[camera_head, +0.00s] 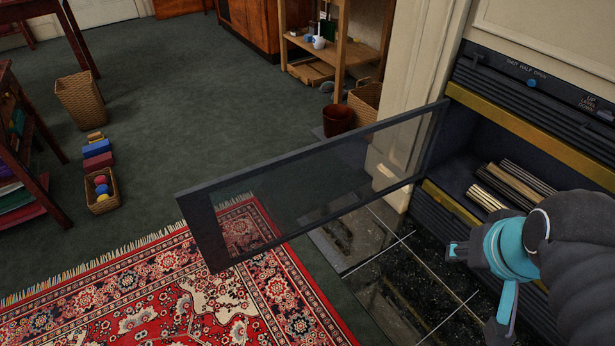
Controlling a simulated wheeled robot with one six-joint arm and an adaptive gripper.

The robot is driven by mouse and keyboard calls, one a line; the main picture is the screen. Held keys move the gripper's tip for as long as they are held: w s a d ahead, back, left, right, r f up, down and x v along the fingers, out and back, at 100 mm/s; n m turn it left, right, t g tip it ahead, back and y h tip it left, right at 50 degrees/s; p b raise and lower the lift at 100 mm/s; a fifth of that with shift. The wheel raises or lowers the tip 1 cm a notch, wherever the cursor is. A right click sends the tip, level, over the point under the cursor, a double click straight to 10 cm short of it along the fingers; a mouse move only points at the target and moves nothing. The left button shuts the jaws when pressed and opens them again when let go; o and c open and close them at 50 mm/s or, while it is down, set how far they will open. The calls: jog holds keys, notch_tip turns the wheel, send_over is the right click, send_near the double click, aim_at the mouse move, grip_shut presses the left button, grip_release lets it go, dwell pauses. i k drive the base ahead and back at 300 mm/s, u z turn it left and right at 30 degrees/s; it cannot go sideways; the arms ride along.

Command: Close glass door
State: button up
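The glass door (300,178) is a dark-framed clear pane that stands open. It swings out from the left side of the stove opening, and its free end (203,235) hangs over the rug side. Its hinge end is near the stove's left edge. The stove (452,176) shows a dark interior with several logs (512,185) inside. My gripper (475,290), grey with teal fingers, is at the lower right in front of the stove. Its fingers are spread apart with nothing visible between them. It is apart from the door, on the stove side of it.
A black tiled hearth (410,282) lies below the door and gripper. A red patterned rug (205,290) covers the floor at lower left. A dark red pot (337,120) and wicker basket (366,99) stand behind the door.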

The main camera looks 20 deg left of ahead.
aim_at(195, 202)
jog(key=u, duration=2.5)
jog(key=i, duration=3.15)
jog(key=z, duration=4.45)
jog(key=i, duration=0.5)
jog(key=k, duration=0.45)
jog(key=u, duration=0.05)
